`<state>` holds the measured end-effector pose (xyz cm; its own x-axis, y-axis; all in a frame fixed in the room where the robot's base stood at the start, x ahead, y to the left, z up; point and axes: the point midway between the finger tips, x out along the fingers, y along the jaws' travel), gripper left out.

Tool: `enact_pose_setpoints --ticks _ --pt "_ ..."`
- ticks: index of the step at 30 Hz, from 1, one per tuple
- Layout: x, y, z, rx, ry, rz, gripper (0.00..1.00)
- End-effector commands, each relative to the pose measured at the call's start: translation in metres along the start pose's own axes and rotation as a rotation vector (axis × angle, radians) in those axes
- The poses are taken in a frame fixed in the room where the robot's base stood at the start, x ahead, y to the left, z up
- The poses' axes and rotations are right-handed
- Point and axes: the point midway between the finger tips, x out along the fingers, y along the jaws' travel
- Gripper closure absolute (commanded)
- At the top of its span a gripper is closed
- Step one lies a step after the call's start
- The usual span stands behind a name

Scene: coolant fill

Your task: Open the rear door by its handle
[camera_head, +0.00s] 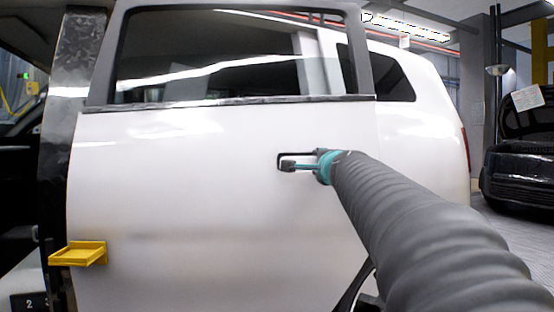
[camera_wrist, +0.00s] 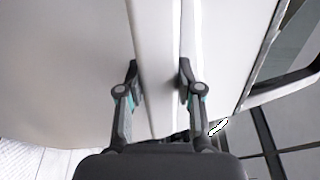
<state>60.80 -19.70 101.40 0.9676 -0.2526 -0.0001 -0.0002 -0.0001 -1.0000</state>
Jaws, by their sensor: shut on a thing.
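The white rear door (camera_head: 200,200) fills the middle of the head view, with its dark-framed window above. My gripper (camera_head: 287,161) is at the right part of the door, below the window, and its dark fingers close around the handle. The handle is mostly hidden by the fingers in the head view. In the wrist view my gripper (camera_wrist: 158,85) has one finger on each side of a white bar, the handle (camera_wrist: 157,75), which runs up the picture. The head view does not clearly show whether the door stands ajar.
A yellow bracket (camera_head: 80,254) sticks out at the door's lower left edge. A dark pillar (camera_head: 65,110) and an open cabin lie left of it. The white rear body panel (camera_head: 425,140) is to the right. A black car (camera_head: 525,150) stands at the far right.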

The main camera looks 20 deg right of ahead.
Motion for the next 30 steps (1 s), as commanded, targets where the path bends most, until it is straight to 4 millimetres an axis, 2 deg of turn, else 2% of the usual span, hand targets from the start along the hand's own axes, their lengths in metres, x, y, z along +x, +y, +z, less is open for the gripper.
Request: enact_pose_setpoints --ticks 5,24,30 --pt "-0.003 -0.002 0.0 -0.001 0.005 -0.001 1.0" --pt "-0.04 -0.003 0.004 -0.001 0.064 0.0 1.0" --pt "-0.044 0.0 0.004 0.0 0.071 0.0 1.0"
